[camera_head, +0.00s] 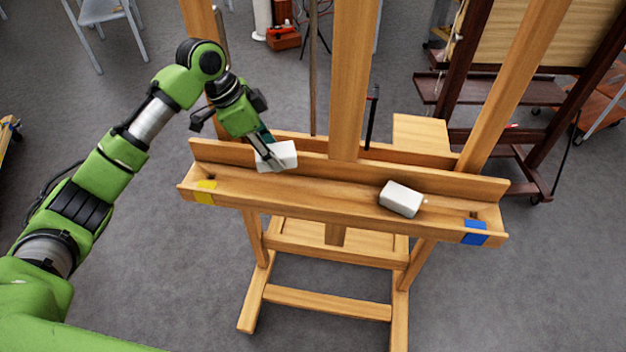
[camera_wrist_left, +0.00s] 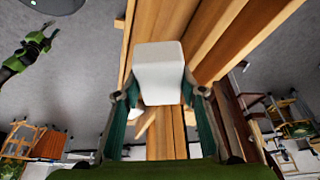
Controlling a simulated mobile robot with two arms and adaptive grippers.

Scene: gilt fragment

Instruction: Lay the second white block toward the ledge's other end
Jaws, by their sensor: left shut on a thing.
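One white block (camera_head: 402,199) lies on the wooden easel ledge (camera_head: 330,194) toward its right end, near the blue tape mark (camera_head: 475,233). A second white block (camera_head: 282,156) is at the left half of the ledge, held by my left gripper (camera_head: 268,158). In the left wrist view the left gripper (camera_wrist_left: 162,97) has its two fingers on either side of the held white block (camera_wrist_left: 160,70). I cannot tell whether this block touches the ledge. A yellow tape mark (camera_head: 205,190) is at the ledge's left end.
The easel's central post (camera_head: 350,80) rises behind the ledge between the two blocks. A dark thin rod (camera_head: 371,115) stands right of it. A darker easel (camera_head: 500,90) stands behind at the right. The ledge is clear between the blocks.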

